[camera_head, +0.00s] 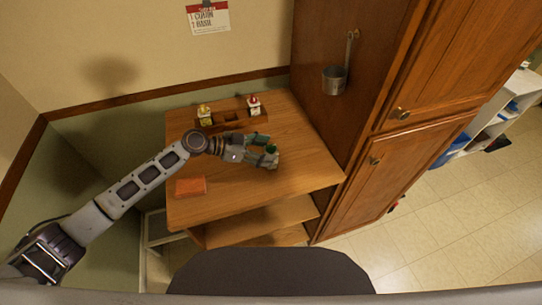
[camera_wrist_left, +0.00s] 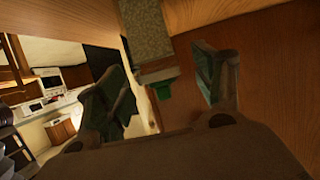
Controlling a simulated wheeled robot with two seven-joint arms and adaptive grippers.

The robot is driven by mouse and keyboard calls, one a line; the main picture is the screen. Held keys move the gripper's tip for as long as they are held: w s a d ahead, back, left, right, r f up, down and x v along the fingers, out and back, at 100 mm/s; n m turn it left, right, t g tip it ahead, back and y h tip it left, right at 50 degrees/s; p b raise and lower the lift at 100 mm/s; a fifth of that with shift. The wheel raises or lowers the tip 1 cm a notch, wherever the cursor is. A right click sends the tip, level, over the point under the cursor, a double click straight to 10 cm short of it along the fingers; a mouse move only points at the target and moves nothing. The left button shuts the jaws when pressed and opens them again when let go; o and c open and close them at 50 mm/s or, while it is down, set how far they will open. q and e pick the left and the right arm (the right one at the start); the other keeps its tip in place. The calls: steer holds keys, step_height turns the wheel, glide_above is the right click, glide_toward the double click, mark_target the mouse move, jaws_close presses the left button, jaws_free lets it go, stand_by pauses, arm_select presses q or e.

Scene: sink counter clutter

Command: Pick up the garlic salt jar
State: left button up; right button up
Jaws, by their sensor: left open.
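The likely garlic salt jar (camera_wrist_left: 150,38) has a speckled grey-tan body and a green cap in the left wrist view; I cannot read its label. In the head view only its dark green top (camera_head: 271,148) shows, partly hidden by my fingers. My left gripper (camera_head: 267,152) is over the wooden table, with the jar at its fingertips. In the left wrist view my left gripper (camera_wrist_left: 160,72) is open, one finger on each side of the cap. I cannot tell whether a finger touches the jar. My right gripper is not in view.
A wooden rack (camera_head: 232,118) at the table's back holds a yellowish bottle (camera_head: 205,115) and a red-topped bottle (camera_head: 253,105). An orange-red block (camera_head: 191,187) lies front left on the table (camera_head: 295,165). A tall wooden cabinet (camera_head: 345,125) stands at the right, with a hanging metal pot (camera_head: 334,80).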

arm_select(q)
steer(key=shift+p+x, duration=0.3)
steer(key=shift+x, duration=0.85)
steer(key=c, duration=1.2)
steer(key=shift+o, duration=0.2)
steer(key=shift+r, duration=0.1)
step_height(320, 180, up, 8)
steer(key=shift+r+b, duration=0.2)
steer(key=shift+b, duration=0.6)
steer(key=shift+r, duration=0.7)
